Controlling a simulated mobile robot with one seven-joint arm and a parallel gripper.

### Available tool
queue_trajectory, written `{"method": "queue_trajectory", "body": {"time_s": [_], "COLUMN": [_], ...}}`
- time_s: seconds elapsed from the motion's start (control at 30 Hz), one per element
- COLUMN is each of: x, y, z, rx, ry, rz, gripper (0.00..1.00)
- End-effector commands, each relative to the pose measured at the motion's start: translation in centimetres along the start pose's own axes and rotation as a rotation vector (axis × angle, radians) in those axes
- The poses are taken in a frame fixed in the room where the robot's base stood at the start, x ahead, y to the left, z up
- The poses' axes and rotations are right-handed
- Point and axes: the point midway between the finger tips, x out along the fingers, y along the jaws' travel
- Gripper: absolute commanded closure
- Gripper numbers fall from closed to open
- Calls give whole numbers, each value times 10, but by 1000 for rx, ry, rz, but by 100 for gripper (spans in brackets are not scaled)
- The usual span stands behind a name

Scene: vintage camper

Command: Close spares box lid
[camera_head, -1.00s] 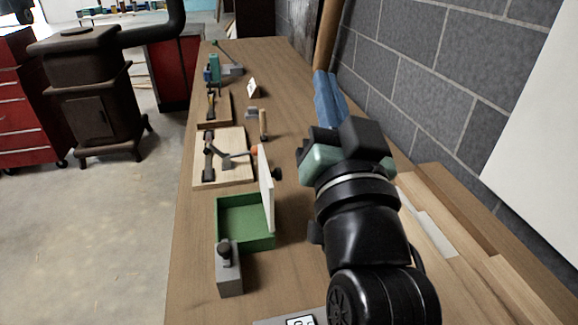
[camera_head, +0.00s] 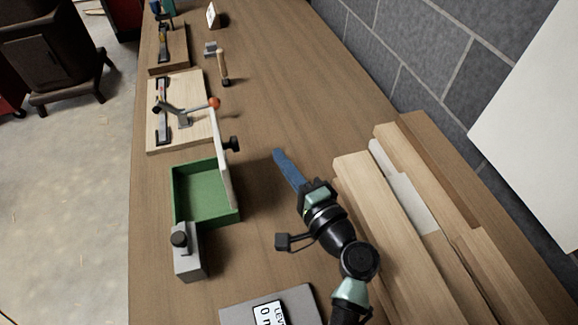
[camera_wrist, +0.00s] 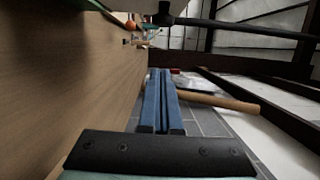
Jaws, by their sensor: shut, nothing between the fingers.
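The spares box is an open green box (camera_head: 206,217) on the workbench, empty inside as far as I see. Its pale lid (camera_head: 223,165) stands upright along the box's right edge, with a black knob (camera_head: 231,144) on its right face. My gripper (camera_head: 278,154) has blue fingers, shut and empty. It is to the right of the lid, apart from it, with its fingers pointing toward the far end of the bench. In the wrist view the two blue fingers (camera_wrist: 160,72) lie side by side.
A grey block with a dark knob (camera_head: 187,252) stands at the box's near side. A toggle clamp on a wooden board (camera_head: 180,135) is beyond it. Planks (camera_head: 400,205) lie on the right by the wall. A grey plate with a display (camera_head: 235,306) is in front.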

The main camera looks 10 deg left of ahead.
Motion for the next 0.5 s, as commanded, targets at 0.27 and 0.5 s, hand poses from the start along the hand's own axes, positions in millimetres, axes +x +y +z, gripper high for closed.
{"method": "queue_trajectory", "body": {"time_s": [0.27,0.5], "x": [51,56], "y": [-4,-2], "z": [10,35], "rx": [0,-2], "ry": [-3,1], "rz": [2,0], "gripper": [100,100]}}
